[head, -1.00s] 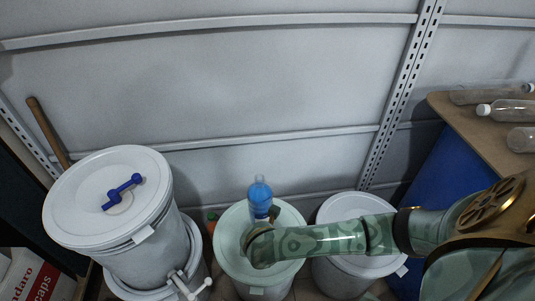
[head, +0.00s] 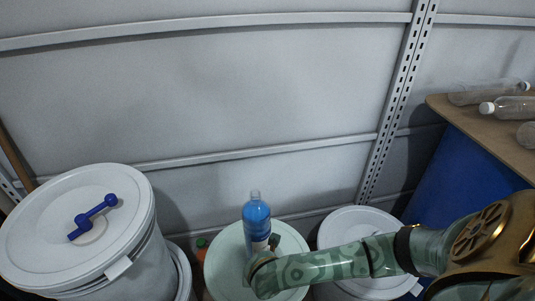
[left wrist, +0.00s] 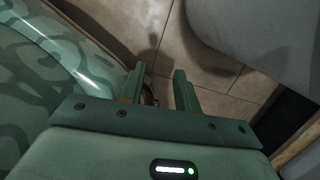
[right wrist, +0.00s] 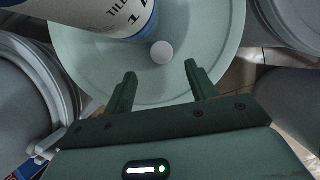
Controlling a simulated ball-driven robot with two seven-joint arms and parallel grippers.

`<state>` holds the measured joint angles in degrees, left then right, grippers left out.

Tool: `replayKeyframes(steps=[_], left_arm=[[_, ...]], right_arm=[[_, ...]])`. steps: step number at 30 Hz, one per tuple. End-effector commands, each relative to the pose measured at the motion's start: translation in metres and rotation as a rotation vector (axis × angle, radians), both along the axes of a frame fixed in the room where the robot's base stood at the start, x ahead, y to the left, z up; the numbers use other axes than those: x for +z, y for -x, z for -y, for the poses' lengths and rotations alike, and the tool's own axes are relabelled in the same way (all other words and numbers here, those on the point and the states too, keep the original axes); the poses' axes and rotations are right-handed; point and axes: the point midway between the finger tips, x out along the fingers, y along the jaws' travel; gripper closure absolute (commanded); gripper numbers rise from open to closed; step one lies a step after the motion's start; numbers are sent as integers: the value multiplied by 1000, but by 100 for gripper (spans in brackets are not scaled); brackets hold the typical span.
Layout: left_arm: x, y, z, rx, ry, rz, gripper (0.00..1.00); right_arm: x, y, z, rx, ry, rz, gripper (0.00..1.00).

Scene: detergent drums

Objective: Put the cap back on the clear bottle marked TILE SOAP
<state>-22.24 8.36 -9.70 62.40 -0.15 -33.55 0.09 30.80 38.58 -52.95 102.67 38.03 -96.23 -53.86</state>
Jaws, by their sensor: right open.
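The clear bottle (head: 257,220) with blue liquid stands upright on a pale green drum lid (head: 226,248); its neck looks bare in the head view. In the right wrist view the bottle (right wrist: 125,20) shows part of its label, "TILE". A small round white cap (right wrist: 162,51) lies on the lid beside the bottle's base. My right gripper (right wrist: 160,72) is open and empty, with its fingers over the lid and the cap ahead, between their lines. In the head view my right arm mostly hides that gripper. My left gripper (left wrist: 159,72) is open and empty above the tiled floor, outside the head view.
A white drum with a blue handle on its lid (head: 60,225) stands at left. Another white-lidded drum (head: 345,228) stands right of the green lid. Clear bottles (head: 510,106) lie on a brown board (head: 462,115) at right. A grey wall is close behind.

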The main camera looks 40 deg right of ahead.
Motion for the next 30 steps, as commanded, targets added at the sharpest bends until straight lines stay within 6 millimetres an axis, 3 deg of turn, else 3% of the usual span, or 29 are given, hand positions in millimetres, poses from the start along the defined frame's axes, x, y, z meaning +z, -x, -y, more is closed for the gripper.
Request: replayKeyframes(steps=[5, 11, 24, 30], left_arm=[[1, -19, 2, -22, -5, 15, 68], [12, -59, 5, -72, -26, 46, 68], [61, -142, 3, -168, -99, 120, 68], [83, -165, 0, -193, -129, 144, 68]], right_arm=[[-7, -1, 2, 0, 0, -3, 44], [-18, -3, 7, 1, 0, -5, 44], [-40, -10, 16, 2, 1, -5, 44], [-47, -13, 18, 1, 1, -2, 44]])
